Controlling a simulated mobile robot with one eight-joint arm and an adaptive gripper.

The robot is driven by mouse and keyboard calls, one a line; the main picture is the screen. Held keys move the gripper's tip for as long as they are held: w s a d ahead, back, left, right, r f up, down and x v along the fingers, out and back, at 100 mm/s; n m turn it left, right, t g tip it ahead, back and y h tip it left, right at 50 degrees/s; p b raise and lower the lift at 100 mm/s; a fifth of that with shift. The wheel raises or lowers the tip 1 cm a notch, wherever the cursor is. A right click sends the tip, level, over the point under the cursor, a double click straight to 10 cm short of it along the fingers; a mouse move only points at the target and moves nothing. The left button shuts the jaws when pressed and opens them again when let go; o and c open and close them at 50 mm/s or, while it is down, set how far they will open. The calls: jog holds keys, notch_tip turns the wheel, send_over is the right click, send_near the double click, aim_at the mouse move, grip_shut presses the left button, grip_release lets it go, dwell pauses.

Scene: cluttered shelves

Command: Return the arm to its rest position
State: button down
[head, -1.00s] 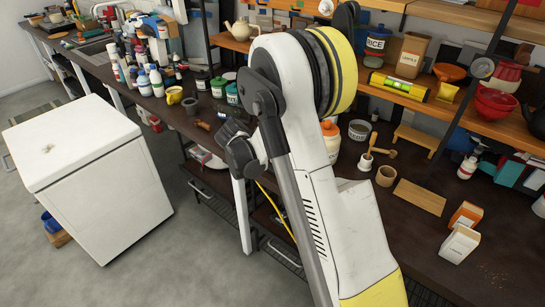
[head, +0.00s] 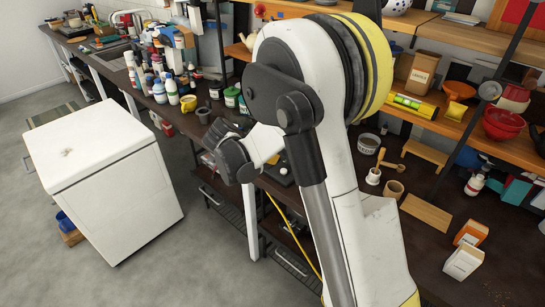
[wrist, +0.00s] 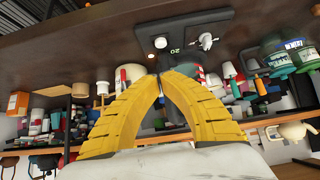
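My arm (head: 345,170), white with black and yellow bands at its upper joint, rises through the middle of the head view and covers part of the counter and shelf. I cannot make out my gripper's fingers in the head view. In the wrist view, which looks inverted, my gripper (wrist: 161,76) has two yellow ribbed fingers. They curve together and their tips meet or nearly meet. Nothing shows held between them. Beyond the fingertips are a dark countertop (wrist: 85,55) and assorted jars and bottles.
A white box-shaped unit (head: 105,190) stands on the floor at left, with open grey floor in front. Bottles, jars and a yellow mug (head: 188,104) crowd the counter behind my arm. Red bowls (head: 503,125) sit on the right shelf; two cartons (head: 463,262) stand below.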

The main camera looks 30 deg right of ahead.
dwell(0.5)
jog(key=s+a+r+n+t+y, duration=0.2)
jog(key=s+a+r+n+y, duration=0.35)
jog(key=s+r, duration=0.55)
jog(key=s+a+n+t+y, duration=0.1)
jog(key=s+a+n, duration=0.3)
jog(key=s, duration=0.3)
jog(key=s+a+n+t+y, duration=0.1)
jog(key=s+a+n+y, duration=0.1)
jog(key=s+a+n, duration=0.2)
jog(key=s, duration=0.3)
jog(key=shift+a, duration=0.25)
